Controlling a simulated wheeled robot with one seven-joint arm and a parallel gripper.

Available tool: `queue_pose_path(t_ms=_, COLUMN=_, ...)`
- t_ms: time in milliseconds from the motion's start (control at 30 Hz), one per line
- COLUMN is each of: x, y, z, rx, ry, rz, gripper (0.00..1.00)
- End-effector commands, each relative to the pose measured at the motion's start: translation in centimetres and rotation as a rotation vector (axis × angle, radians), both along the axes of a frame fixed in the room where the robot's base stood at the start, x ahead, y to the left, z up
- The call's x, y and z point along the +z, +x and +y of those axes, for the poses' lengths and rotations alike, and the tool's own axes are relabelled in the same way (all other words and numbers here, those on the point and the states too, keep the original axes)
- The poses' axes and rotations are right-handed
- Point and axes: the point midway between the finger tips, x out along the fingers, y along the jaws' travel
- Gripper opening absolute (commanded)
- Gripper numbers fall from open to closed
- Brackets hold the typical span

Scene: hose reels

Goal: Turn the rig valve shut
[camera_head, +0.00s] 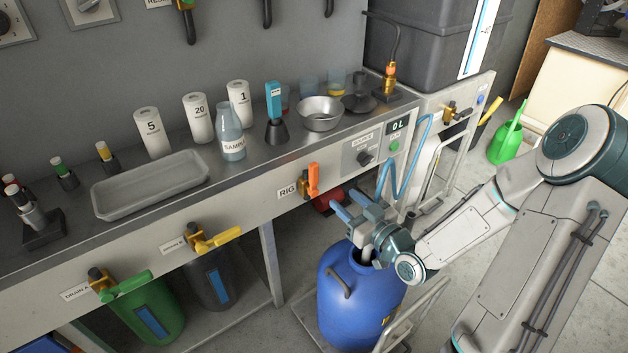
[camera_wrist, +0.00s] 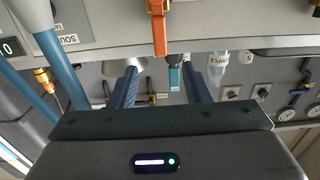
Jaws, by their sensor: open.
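The rig valve has an orange lever (camera_head: 313,180) on the front face of the bench, beside the RIG label (camera_head: 287,193). The lever lies about upright in the head view, with the brass valve body at its left. In the wrist view the orange lever (camera_wrist: 159,32) hangs from the top edge, above the space between my fingers. My gripper (camera_head: 347,203) is open and empty, in front of the bench, to the right of and a little lower than the lever. Its two blue fingers (camera_wrist: 159,78) show apart in the wrist view and do not appear to touch the lever.
A blue drum (camera_head: 352,305) stands just below my gripper. A blue hose (camera_head: 398,170) hangs close behind it. A panel with a 0 L display (camera_head: 398,126) is right of the lever. Yellow (camera_head: 218,240) and green (camera_head: 128,284) valve levers are further left.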

Motion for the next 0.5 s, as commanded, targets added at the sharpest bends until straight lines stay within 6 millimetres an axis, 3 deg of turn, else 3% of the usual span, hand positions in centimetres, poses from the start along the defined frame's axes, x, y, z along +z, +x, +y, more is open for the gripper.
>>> queue_pose_path(t_ms=433, x=-0.4, y=2.4, z=1.7, rx=0.001, ry=0.004, rz=-0.011, gripper=0.44)
queue_pose_path(t_ms=500, x=-0.1, y=3.9, z=2.7, rx=0.003, ry=0.007, rz=-0.009, gripper=0.44)
